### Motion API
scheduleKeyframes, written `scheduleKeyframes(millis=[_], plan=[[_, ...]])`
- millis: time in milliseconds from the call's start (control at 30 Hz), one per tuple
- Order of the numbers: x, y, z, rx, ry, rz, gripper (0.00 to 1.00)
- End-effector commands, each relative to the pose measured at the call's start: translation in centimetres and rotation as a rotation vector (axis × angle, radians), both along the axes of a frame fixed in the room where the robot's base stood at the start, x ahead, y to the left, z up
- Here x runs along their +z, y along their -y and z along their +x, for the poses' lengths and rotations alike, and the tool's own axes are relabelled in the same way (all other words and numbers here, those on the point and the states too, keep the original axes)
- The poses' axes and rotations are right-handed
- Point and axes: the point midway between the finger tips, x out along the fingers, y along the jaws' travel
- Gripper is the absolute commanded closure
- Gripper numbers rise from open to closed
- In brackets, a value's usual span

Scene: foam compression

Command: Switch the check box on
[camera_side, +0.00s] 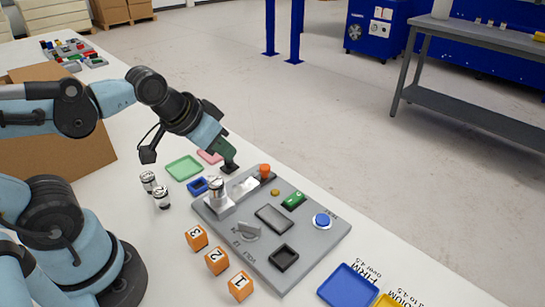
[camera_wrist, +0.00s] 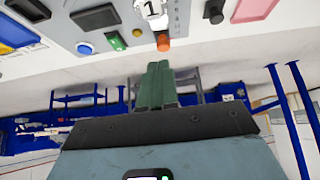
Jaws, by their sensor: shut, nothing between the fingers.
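The check box (camera_side: 318,247) is a grey slab-like panel on the white table. It carries a green switch (camera_side: 293,200), a blue round button (camera_side: 322,220), an orange knob-like part (camera_side: 265,171), a dark screen (camera_side: 273,217) and a grey dial (camera_side: 247,231). In the wrist view the green switch (camera_wrist: 115,40) is at upper left, near the orange part (camera_wrist: 163,42). I cannot tell the switch's position. My gripper (camera_side: 228,154) has green fingers, shut and empty, beyond the panel's far-left edge and above a small black object (camera_side: 229,168). The fingers also show in the wrist view (camera_wrist: 159,66).
A silver cylinder (camera_side: 216,188) stands on the panel. Several orange numbered cubes (camera_side: 216,261) line its near side. Two silver cylinders (camera_side: 162,198), a green tray (camera_side: 184,168) and a small blue tray (camera_side: 195,187) are left. A large blue tray (camera_side: 349,286) lies front right.

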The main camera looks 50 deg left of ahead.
Motion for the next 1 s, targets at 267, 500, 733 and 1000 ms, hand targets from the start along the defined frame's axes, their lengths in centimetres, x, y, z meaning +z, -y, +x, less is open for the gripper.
scheduleKeyframes(millis=[267, 500, 733, 1000], plan=[[-0.1, -0.2, -0.2, 0.001, 0.02, 0.005, 1.0], [0.1, -0.1, 0.0, 0.023, 0.006, -0.014, 1.0], [1.9, 1.1, 1.8, 0.219, -0.093, -0.157, 1.0], [3.8, 3.4, 5.1, 0.594, -0.26, -0.34, 1.0]])
